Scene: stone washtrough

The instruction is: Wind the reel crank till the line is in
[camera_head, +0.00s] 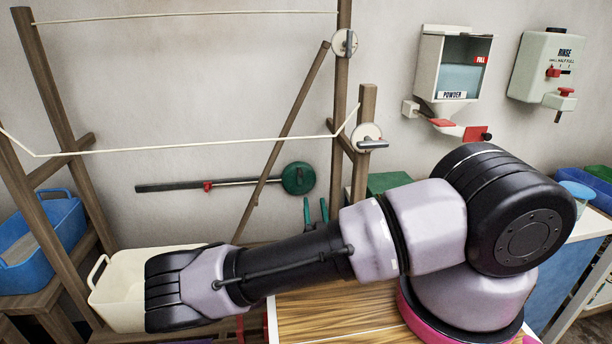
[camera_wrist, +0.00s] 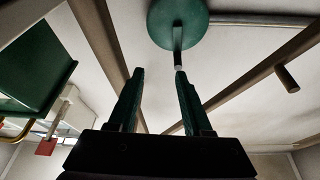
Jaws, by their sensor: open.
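A round green reel (camera_head: 298,178) is on the back wall, at the right end of a long dark bar (camera_head: 240,182) with a red marker (camera_head: 208,186) on it. In the wrist view my gripper (camera_wrist: 160,74) looks empty. The handle's pale end lies close to the right fingertip; I cannot tell whether they touch.
Wooden posts (camera_head: 342,95) and a slanting wooden brace (camera_head: 285,135) stand close to the reel. A cream tub (camera_head: 118,298) and a blue tub (camera_head: 40,245) stand at left. A powder dispenser (camera_head: 452,65) hangs at right.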

